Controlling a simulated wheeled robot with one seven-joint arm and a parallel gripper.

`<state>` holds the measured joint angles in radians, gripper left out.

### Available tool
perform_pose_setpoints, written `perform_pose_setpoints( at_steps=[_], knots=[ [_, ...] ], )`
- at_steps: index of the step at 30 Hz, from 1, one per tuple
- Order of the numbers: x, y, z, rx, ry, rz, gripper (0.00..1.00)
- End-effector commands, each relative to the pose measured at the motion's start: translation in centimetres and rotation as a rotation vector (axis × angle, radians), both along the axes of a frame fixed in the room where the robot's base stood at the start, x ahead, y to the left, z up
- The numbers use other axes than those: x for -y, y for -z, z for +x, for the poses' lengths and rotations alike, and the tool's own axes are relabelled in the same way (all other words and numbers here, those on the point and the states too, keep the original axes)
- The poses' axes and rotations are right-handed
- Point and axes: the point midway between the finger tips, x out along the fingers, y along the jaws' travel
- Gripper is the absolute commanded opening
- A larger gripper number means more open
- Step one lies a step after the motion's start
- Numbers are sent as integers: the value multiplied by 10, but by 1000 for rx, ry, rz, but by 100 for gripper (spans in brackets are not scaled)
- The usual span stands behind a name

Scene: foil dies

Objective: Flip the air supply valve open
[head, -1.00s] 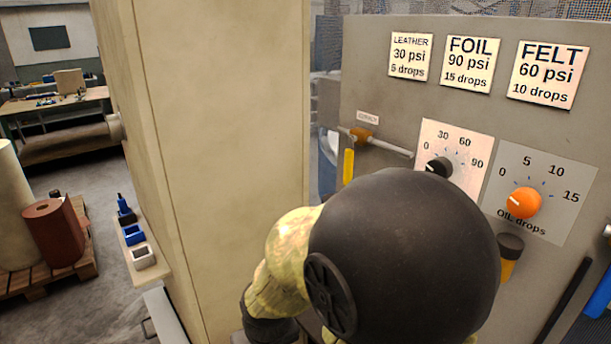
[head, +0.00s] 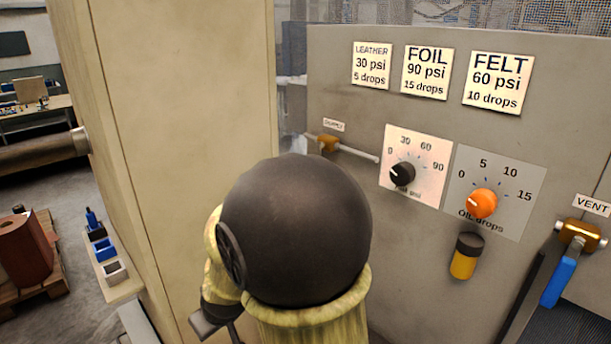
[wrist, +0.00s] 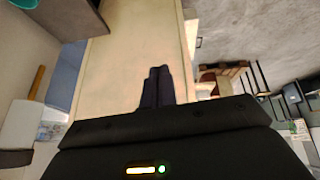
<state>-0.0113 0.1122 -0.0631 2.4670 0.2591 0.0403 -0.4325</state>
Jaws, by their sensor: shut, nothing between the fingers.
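The supply valve (head: 328,143) is a small brass body on a grey pipe, under a SUPPLY label (head: 334,125), at the left of the grey panel. In the head view its lever is hidden behind my arm. In the wrist view a yellow bar (wrist: 36,84) at the left edge looks like that lever, but I cannot tell its exact angle. My gripper (wrist: 157,72) is shut and empty, with its fingertips in front of the cream surface and apart from the yellow bar. In the head view my own arm hides most of the gripper.
A tall cream column (head: 170,130) stands left of the panel (head: 400,270). The panel carries a black pressure knob (head: 402,173), an orange oil knob (head: 482,203) and a yellow oil cup (head: 465,257). A vent valve with a blue lever (head: 558,283) is at the right.

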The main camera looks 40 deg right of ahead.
Motion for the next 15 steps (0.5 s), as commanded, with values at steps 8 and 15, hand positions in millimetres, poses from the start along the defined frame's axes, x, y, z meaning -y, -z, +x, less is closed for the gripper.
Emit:
perform_pose_setpoints(
  at_steps=[8,15],
  knots=[
    [79,-63,100,297,-19,-410,0],
    [166,-122,130,295,52,-956,0]
  ],
)
